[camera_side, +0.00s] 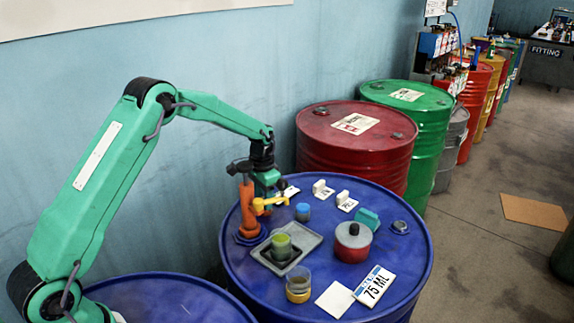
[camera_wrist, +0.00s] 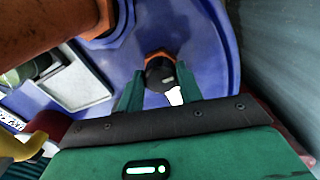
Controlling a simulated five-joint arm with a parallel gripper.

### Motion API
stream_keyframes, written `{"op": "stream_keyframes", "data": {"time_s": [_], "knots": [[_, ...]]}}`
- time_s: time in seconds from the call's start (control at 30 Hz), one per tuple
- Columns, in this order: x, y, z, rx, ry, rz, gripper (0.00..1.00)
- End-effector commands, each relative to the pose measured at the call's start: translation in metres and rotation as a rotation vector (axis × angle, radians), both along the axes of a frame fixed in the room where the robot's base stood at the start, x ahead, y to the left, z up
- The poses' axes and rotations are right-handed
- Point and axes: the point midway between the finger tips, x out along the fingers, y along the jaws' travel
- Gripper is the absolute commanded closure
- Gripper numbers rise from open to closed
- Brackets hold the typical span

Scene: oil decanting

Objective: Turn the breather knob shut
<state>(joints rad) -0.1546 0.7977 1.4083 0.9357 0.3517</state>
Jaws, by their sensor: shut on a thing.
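The breather knob (camera_wrist: 158,72) is a dark round knob with a pale mark, on an orange fitting over the blue drum top (camera_wrist: 209,45). In the wrist view my gripper (camera_wrist: 160,85) has its two green fingers on either side of the knob, shut on it. A white patch shows just below the knob. In the side view my gripper (camera_side: 267,188) is low over the far left of the blue drum (camera_side: 405,262), beside the orange column (camera_side: 247,205). The knob cannot be made out there.
The column carries a yellow lever (camera_side: 268,203) close to my gripper. A grey tray (camera_side: 312,240) with a glass of green liquid (camera_side: 281,246) stands in front. The wall is behind.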

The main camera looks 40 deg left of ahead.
Motion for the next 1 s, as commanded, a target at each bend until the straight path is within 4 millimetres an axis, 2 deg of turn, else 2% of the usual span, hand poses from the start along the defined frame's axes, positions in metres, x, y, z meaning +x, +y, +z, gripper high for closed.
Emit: {"op": "stream_keyframes", "data": {"time_s": [0.33, 0.37, 0.47, 0.8, 1.0], "knots": [[0.0, 0.0, 0.001, 0.0, 0.0, 0.019, 0.87], [0.0, 0.0, 0.001, 0.0, 0.0, 0.019, 0.6], [0.0, 0.0, 0.001, 0.0, 0.0, 0.018, 0.43], [0.0, 0.0, 0.001, 0.0, -0.001, 0.016, 0.43], [0.0, 0.0, 0.013, 0.0, -0.001, 0.016, 0.43]]}}
